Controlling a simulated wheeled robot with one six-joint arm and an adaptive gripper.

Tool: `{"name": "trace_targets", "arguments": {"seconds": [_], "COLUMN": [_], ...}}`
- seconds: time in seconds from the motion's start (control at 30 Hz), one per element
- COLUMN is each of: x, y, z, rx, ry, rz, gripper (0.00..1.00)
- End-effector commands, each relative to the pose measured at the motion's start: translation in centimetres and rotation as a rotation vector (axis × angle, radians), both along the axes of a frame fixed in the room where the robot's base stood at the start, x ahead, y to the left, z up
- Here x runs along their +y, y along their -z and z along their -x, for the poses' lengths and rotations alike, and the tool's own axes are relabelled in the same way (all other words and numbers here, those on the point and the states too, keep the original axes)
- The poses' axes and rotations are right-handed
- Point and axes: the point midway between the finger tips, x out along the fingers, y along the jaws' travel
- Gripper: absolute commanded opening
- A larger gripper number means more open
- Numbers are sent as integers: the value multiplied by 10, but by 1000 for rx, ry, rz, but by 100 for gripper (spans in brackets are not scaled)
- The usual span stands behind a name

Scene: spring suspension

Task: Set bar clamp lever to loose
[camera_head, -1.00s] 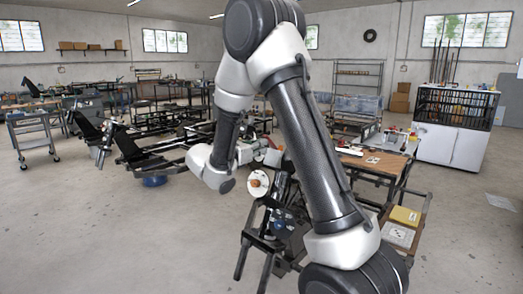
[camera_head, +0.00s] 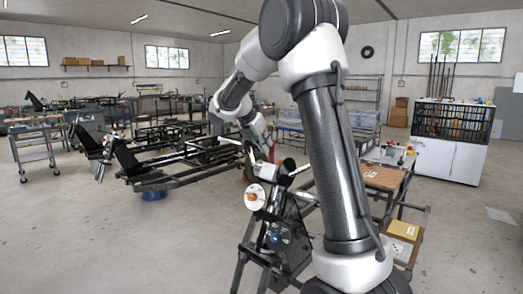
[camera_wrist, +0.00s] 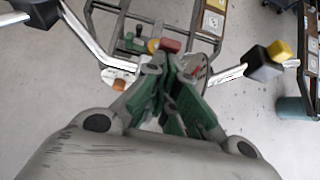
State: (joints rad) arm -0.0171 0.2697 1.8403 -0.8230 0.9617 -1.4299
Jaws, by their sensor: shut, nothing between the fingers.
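My gripper (camera_wrist: 163,62) is in the wrist view, its green-padded fingers together with nothing between them. The fingertips are close to a small red part (camera_wrist: 170,45) and a yellow knob (camera_wrist: 152,46); I cannot tell whether they touch. Chrome bars run out to both sides, with a black clamp block (camera_wrist: 262,66) bearing a yellow knob (camera_wrist: 280,50) at the right. Which part is the bar clamp lever is not clear. In the head view the black spring stand (camera_head: 285,235) carries a white disc with an orange knob (camera_head: 252,196).
A wooden workbench (camera_head: 384,178) stands right of the stand, with a yellow box (camera_head: 403,229) on a lower shelf. A long black frame (camera_head: 180,180) lies to the left. Open concrete floor (camera_head: 110,250) is at the front left.

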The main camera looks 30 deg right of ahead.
Motion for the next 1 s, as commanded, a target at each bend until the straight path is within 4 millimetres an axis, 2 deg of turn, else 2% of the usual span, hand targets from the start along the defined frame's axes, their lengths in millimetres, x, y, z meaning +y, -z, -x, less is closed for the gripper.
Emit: {"name": "trace_targets", "arguments": {"seconds": [0.17,0.43,0.8,1.0], "x": [-11,-10,-10,-10], "y": [-4,-4,-18,-19], "z": [-4,-3,-3,-3], "rx": [42,44,44,45], "ry": [3,0,0,0], "rz": [-121,-114,-113,-112], "gripper": [0,0,0,0]}}
